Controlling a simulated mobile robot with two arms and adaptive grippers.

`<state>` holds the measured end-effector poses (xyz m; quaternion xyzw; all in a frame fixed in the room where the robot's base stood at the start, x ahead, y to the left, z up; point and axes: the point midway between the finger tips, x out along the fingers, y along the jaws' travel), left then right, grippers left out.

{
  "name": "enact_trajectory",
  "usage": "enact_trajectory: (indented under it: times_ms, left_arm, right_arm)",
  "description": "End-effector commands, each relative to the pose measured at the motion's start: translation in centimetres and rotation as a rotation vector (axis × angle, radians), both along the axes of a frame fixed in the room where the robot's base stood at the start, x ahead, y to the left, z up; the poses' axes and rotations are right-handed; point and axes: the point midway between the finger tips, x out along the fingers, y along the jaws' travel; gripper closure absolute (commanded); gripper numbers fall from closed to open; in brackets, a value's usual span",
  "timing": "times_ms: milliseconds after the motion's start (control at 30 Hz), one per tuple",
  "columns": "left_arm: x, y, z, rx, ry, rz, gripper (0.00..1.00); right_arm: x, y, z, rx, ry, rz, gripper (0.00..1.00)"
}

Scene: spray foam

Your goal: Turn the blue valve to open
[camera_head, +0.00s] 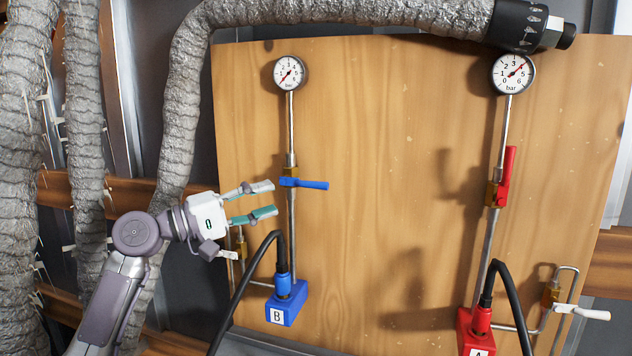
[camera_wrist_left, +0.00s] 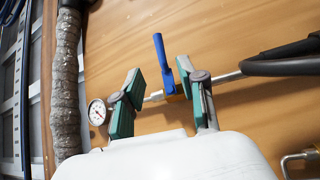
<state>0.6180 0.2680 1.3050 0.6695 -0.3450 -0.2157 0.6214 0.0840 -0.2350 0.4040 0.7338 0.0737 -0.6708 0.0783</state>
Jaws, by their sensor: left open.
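The blue valve handle (camera_head: 305,183) sits on a brass valve body (camera_head: 290,172) on the left metal pipe. It points right, crosswise to the pipe, in the head view. My left gripper (camera_head: 264,200) is open and empty, just left of and slightly below the valve. In the left wrist view the blue handle (camera_wrist_left: 163,62) stands out beyond and between the two green-padded fingers of the left gripper (camera_wrist_left: 160,98). I see no contact with it. My right gripper is not in view.
A gauge (camera_head: 289,73) tops the left pipe, and a blue block (camera_head: 287,303) marked B with a black hose is below. A red valve handle (camera_head: 508,172), another gauge (camera_head: 513,73) and a red block (camera_head: 476,334) stand right. The wooden board (camera_head: 390,180) is clear between them.

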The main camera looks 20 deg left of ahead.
Motion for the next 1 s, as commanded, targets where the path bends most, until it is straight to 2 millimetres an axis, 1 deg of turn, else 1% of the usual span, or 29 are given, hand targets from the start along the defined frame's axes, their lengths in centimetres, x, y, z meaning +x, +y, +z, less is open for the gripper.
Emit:
enact_trajectory:
  times_ms: [33, 300, 500, 700, 967, 1000]
  left_arm:
    - [0.7, -0.8, 0.7, -0.002, -0.001, -0.003, 0.59]
    - [4.6, -5.1, 1.4, 0.0, -0.001, -0.002, 0.59]
    - [6.6, -7.3, 1.6, 0.001, -0.001, -0.001, 0.59]
    - [7.4, -8.1, 1.6, 0.002, -0.001, -0.001, 0.59]
    - [7.4, -8.2, 1.5, 0.003, -0.001, 0.001, 0.59]
    - [7.4, -8.1, 1.5, 0.003, -0.001, 0.001, 0.66]
  right_arm:
    - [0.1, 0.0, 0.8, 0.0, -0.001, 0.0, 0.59]
    - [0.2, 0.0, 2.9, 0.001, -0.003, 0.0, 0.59]
    - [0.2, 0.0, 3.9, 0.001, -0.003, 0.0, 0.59]
    - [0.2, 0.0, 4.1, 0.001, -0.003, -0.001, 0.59]
    - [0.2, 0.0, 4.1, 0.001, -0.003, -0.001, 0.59]
    - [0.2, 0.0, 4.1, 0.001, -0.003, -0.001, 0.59]
